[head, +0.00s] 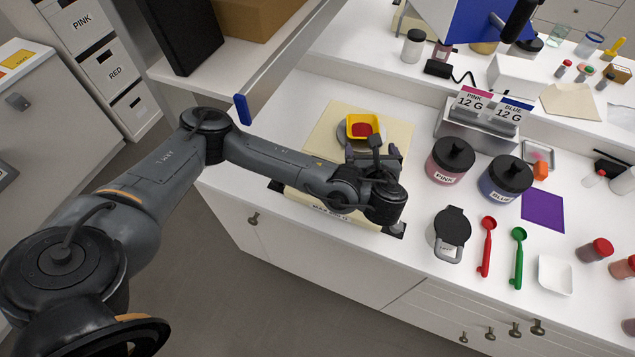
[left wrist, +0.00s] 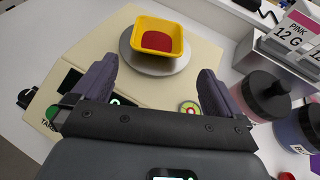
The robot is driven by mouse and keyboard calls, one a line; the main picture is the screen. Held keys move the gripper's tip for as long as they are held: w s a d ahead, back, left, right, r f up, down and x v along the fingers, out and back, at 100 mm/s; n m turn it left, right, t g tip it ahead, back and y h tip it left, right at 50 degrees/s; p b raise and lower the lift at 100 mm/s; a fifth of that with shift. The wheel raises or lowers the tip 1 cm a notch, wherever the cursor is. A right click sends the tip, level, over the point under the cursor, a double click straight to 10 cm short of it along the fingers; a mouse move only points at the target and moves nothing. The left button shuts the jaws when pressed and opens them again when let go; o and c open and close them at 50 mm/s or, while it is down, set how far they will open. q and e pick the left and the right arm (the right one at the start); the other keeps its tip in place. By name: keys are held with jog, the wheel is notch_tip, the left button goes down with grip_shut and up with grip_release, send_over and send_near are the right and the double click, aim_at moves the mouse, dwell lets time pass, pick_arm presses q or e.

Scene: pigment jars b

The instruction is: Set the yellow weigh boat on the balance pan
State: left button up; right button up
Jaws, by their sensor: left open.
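The yellow weigh boat (head: 352,120), with red powder in it, sits upright on the round grey balance pan (head: 343,133). In the left wrist view the boat (left wrist: 140,32) rests on the pan (left wrist: 150,69), and its far side reaches about the pan's edge. The pan is on the cream balance (head: 322,125), whose front is partly hidden by my left arm. My left gripper (head: 373,152) is over the front of the balance, on the near side of the boat. In the left wrist view its fingers (left wrist: 157,78) are apart, empty and clear of the boat. My right gripper is not in view.
The pink jar (head: 447,166) and blue jar (head: 504,182) stand right of the balance, before a metal label stand (head: 470,135). A lidded container (head: 448,238), red scoop (head: 486,250), green scoop (head: 518,262) and empty white weigh boat (head: 555,275) are nearer the front edge.

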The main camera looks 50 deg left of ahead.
pick_arm(q)
jog(key=s+d+f+n+h, duration=0.1)
jog(key=s+d+f, duration=0.1)
jog(key=d, duration=0.1)
jog(key=s+d+f+h, duration=0.2)
jog(key=d, duration=0.2)
jog(key=s+d+f+n+h, duration=0.1)
jog(key=d+f, duration=0.1)
jog(key=d, duration=0.1)
jog(key=shift+s+d+f+n+g+h, duration=0.1)
jog(key=shift+s+d+n+g+h, duration=0.2)
jog(key=shift+s+d+g, duration=0.1)
jog(key=s+d+f+n+g+h, duration=0.2)
jog(key=s+d+f+n+h, duration=0.15)
jog(key=s+d+n, duration=0.3)
jog(key=s+a+f+n+g+h, duration=0.1)
jog(key=s+a+f+n, duration=0.1)
jog(key=s+a+n, duration=0.3)
jog(key=s+a+f+n+g+h, duration=0.1)
jog(key=s+a+f+n, duration=0.2)
jog(key=s+n, duration=0.7)
jog(key=shift+s+a, duration=0.2)
jog(key=shift+a, duration=0.75)
jog(key=shift+r, duration=0.15)
